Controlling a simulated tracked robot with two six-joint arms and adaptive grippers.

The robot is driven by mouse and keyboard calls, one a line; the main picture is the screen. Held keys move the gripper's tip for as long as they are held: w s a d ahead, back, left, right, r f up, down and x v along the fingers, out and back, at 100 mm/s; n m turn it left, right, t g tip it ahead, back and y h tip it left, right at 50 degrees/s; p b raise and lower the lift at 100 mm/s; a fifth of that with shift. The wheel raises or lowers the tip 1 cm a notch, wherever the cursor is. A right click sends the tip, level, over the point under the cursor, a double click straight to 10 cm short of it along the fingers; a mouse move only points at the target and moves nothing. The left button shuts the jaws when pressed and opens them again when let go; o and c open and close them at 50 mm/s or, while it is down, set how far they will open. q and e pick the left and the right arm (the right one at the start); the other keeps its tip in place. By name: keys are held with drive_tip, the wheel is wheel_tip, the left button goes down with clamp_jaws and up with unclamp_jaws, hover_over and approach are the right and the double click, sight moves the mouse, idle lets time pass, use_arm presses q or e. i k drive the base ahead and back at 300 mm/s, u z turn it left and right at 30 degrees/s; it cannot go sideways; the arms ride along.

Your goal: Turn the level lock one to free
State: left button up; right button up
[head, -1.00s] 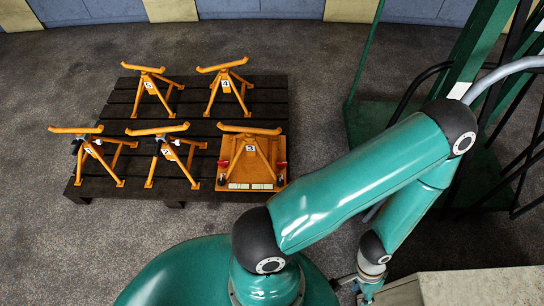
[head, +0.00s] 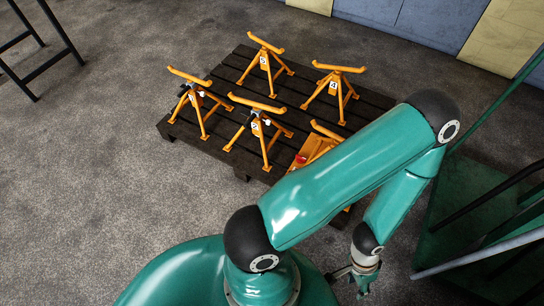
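No part marked as level lock one can be made out. Several orange stands with tilted top bars stand on a dark slatted pallet (head: 217,83). The front-left stand (head: 190,74) has a small white label, too small to read surely, and dark and white fittings below its bar. The front-middle stand (head: 257,101) has similar fittings. Another orange stand (head: 327,130) is partly hidden behind my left arm. My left gripper (head: 340,273) is low at bottom centre-right, apart from the stands; its fingers are small and partly hidden. My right gripper is not in view.
Two more stands, back-left (head: 266,43) and back-right (head: 338,69), are on the pallet's far side. A green frame with dark rails (head: 470,205) stands at right. A dark metal frame (head: 60,35) is at upper left. Grey floor (head: 90,190) at left is clear.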

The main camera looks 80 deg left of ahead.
sight(300, 159)
drive_tip(key=u, duration=0.1)
drive_tip(key=i, duration=0.3)
drive_tip(key=u, duration=1.85)
drive_tip(key=k, duration=1.3)
drive_tip(key=z, duration=0.2)
drive_tip(key=i, duration=0.7)
drive_tip(key=u, duration=1.05)
drive_tip(key=i, duration=1.6)
drive_tip(key=z, duration=0.3)
